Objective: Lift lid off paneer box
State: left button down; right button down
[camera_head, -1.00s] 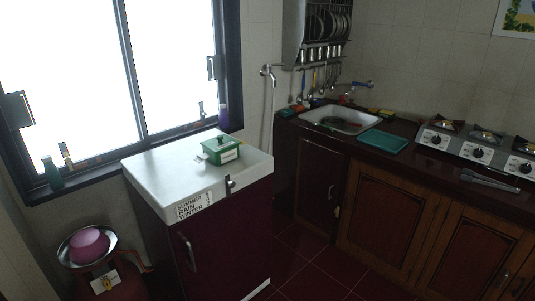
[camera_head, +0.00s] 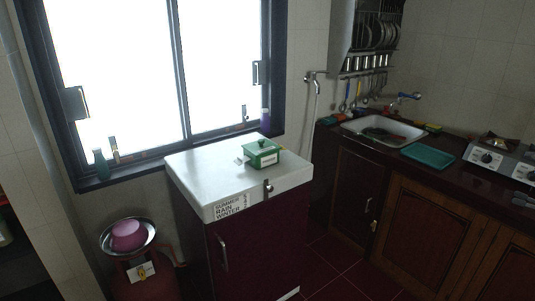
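The paneer box (camera_head: 263,157) is a small green box with a white label on its front. It stands upright on the white top of a small dark red fridge (camera_head: 207,178), near the right part of that top. Its green lid (camera_head: 262,147), with a small knob, sits on the box and looks closed. Neither of my grippers shows in the head view, so I cannot see whether they are open or shut.
A window (camera_head: 150,70) and its sill are behind the fridge. A pink bowl on a metal plate (camera_head: 128,236) stands at the lower left. The counter at right holds a sink (camera_head: 383,130), a teal tray (camera_head: 428,156) and a stove (camera_head: 488,158). Red floor lies between.

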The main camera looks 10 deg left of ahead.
aim_at(260, 147)
jog(key=i+l+u, duration=0.15)
jog(key=l, duration=0.2)
jog(key=i+l+u, duration=0.35)
jog(key=l, duration=0.4)
jog(key=i+l+u, duration=0.15)
jog(key=l, duration=0.25)
jog(key=i+l+u, duration=0.15)
jog(key=l, duration=0.3)
jog(key=i+l+u, duration=0.2)
jog(key=l, duration=0.25)
jog(key=l+u, duration=0.15)
jog(key=l, duration=0.3)
